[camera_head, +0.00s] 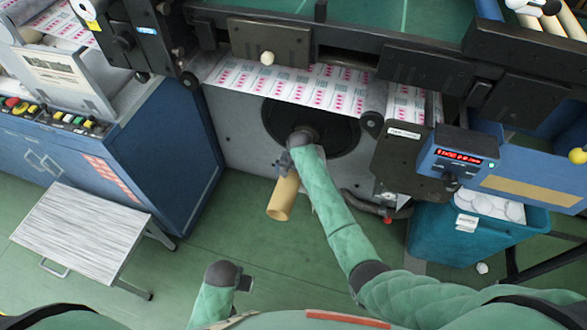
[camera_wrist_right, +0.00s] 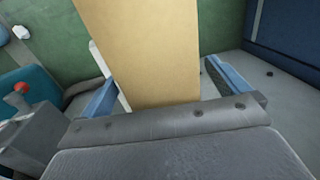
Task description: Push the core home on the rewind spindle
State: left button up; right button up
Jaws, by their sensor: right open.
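The core is a tan cardboard tube (camera_head: 284,196), below the black round disc (camera_head: 340,138) on the machine's grey front in the head view. My right gripper (camera_head: 284,164) is at the core's upper end. In the right wrist view the core (camera_wrist_right: 142,45) stands between the two blue fingers of the right gripper (camera_wrist_right: 160,75), which are open, with a gap at the right finger. My arm hides part of the disc, and I cannot make out the rewind spindle or how the core sits on it.
A printed web (camera_head: 300,84) runs above the disc. A teal bin (camera_head: 480,232) with white scraps stands right, below a box with a red display (camera_head: 458,157). A dark hose (camera_head: 375,204) lies right of the core. A blue cabinet (camera_head: 150,150) and step (camera_head: 80,228) stand left.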

jog(key=shift+f, duration=0.3)
pick_arm(q)
jog(key=shift+s+f, duration=0.1)
jog(key=shift+f, duration=0.2)
pick_arm(e)
jog(key=shift+c, duration=0.2)
jog(key=c, duration=1.1)
pick_arm(q)
jog(key=shift+r, duration=0.1)
pick_arm(e)
jog(key=shift+w, duration=0.1)
